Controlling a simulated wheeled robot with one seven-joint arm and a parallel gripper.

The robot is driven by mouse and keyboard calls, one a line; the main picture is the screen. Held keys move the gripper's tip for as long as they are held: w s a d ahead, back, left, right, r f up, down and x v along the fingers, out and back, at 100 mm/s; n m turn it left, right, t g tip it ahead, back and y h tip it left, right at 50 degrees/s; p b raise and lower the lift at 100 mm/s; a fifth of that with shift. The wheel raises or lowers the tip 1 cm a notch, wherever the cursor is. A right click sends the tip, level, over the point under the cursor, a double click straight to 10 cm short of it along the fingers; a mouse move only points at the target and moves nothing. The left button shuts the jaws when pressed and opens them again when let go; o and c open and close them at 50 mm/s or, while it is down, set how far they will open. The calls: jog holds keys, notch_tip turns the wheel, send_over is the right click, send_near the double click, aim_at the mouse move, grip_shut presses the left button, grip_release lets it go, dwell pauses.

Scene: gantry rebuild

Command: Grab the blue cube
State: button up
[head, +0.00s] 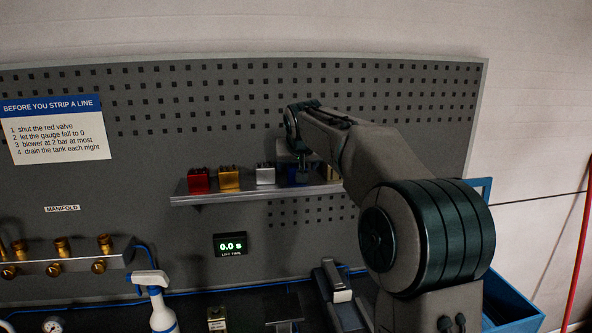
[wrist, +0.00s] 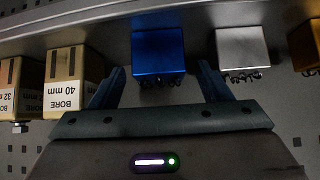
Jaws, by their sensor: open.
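The blue cube (wrist: 158,50) sits on a shelf, in the middle of the wrist view, with small coiled parts on it. My gripper (wrist: 160,72) is open, with one finger on each side of the blue cube. A gap shows between each finger and the cube, and nothing is held. In the head view the blue cube (head: 298,178) is mostly hidden behind my gripper (head: 303,172), at the right part of the shelf.
The shelf (head: 255,194) also bears a red block (head: 199,180), a yellow block (head: 229,178) and a silver block (head: 265,175). The silver block (wrist: 243,50) and a tan "BORE 40 mm" block (wrist: 73,80) flank the cube. A perforated board stands behind.

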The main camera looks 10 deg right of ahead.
jog(key=shift+x, duration=1.45)
jog(key=c, duration=1.2)
jog(key=shift+r, duration=0.15)
